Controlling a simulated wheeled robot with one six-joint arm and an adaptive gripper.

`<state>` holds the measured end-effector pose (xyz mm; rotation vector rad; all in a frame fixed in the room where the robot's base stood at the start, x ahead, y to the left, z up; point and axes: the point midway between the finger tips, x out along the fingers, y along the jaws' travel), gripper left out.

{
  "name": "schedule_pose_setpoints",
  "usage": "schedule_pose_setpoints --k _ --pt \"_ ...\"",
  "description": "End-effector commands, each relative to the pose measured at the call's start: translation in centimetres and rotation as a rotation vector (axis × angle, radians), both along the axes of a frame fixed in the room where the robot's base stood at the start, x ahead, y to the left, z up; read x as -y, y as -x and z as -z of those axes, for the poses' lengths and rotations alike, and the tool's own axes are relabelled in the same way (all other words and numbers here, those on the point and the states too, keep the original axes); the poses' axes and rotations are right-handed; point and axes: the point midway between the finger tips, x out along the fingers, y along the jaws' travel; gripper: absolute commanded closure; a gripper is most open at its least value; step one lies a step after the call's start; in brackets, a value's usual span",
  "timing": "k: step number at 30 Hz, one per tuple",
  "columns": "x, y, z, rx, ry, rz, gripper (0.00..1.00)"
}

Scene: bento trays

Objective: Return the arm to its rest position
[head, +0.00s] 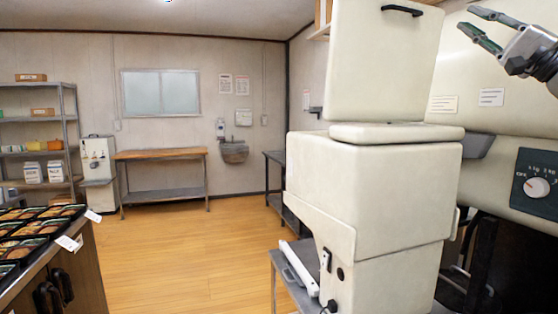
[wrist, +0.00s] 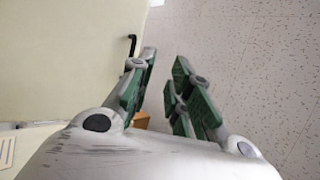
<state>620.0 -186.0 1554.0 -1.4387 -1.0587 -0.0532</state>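My gripper (head: 470,20) is raised at the upper right of the head view, in front of the cream machine with the dial. Its grey and green fingers point up and to the left. In the wrist view my gripper (wrist: 165,58) has its two fingers apart, with nothing between them. Most of my arm is outside the head view.
A large cream machine (head: 375,190) with a raised lid (head: 382,60) stands left of my gripper. A dial panel (head: 536,186) is below it. Black food trays (head: 30,229) lie on a counter at left. The floor (head: 180,255) is clear in the middle.

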Motion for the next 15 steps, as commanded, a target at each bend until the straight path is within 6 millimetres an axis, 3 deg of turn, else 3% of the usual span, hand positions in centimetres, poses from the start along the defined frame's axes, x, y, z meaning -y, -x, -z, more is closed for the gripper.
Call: schedule_pose_setpoints --k 8,11,15 --pt "0.5 -1.9 4.6 -0.192 0.018 0.024 0.81" --pt "0.7 -2.5 7.2 -0.29 0.029 0.036 0.81" --pt "0.8 -2.9 12.4 -0.471 0.067 0.063 0.81"
